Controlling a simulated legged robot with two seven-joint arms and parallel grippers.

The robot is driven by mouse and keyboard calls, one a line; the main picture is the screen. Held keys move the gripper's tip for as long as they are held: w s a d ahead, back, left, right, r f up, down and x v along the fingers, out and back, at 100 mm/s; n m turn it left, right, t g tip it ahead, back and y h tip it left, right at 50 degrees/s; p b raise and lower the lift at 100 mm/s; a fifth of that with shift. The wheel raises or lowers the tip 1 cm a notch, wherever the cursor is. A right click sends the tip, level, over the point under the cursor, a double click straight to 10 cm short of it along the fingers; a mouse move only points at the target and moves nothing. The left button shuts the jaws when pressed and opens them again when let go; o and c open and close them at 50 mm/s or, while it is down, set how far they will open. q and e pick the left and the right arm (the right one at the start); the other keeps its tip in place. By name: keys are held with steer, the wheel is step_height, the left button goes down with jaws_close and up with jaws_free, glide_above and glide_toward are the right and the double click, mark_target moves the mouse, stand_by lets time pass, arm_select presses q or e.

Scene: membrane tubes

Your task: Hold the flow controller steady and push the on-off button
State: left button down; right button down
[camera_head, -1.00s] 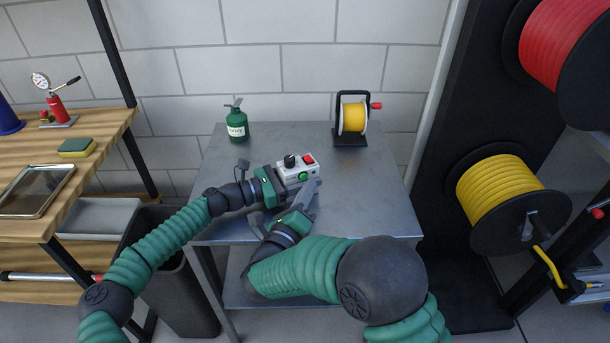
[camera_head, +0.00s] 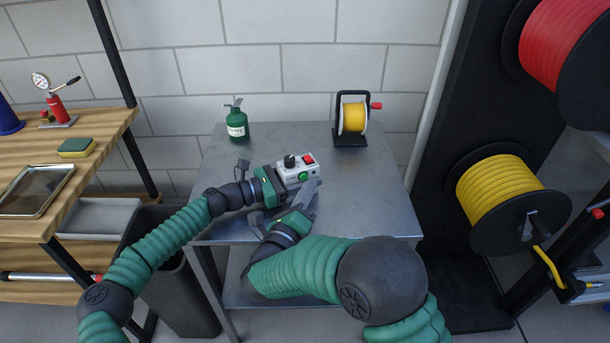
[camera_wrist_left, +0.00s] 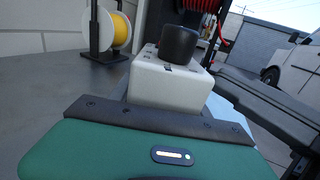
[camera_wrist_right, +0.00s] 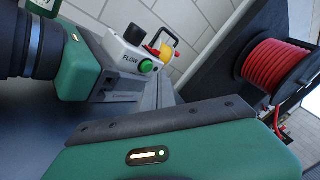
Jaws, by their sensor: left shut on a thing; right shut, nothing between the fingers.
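The flow controller (camera_head: 298,171) is a small white box on the grey metal table, with a black knob, a red part on top and a green round button on its front. My left gripper (camera_head: 279,182) is shut on its left end; the white box and black knob fill the middle of the left wrist view (camera_wrist_left: 170,82). My right gripper (camera_head: 312,186) is shut and empty, its tips just in front of the controller near the green button (camera_wrist_right: 146,66). The right wrist view also shows the label "FLOW". I cannot tell whether the tips touch the button.
A green bottle (camera_head: 237,125) and a yellow hose reel (camera_head: 352,118) stand at the back of the table (camera_head: 375,195). A wooden bench (camera_head: 95,135) is at left, and a rack with a large yellow reel (camera_head: 500,190) at right. The table's right side is clear.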

steer(key=shift+w, duration=0.1)
steer(key=shift+w+a, duration=0.15)
steer(key=shift+w, duration=0.1)
steer(key=shift+w+a, duration=0.1)
steer(key=shift+w, duration=0.2)
stand_by(0.4)
steer(key=shift+s+r, duration=0.1)
steer(key=shift+s+d, duration=0.3)
steer(key=shift+s, duration=0.3)
steer(key=shift+s+d, duration=0.4)
steer(key=shift+s, duration=0.55)
steer(key=shift+s+d, duration=0.35)
steer(key=shift+s, duration=0.55)
steer(key=shift+s+d, duration=0.4)
steer(key=shift+s, duration=0.55)
arm_select(q)
steer(key=shift+c, duration=2.2)
jaws_free()
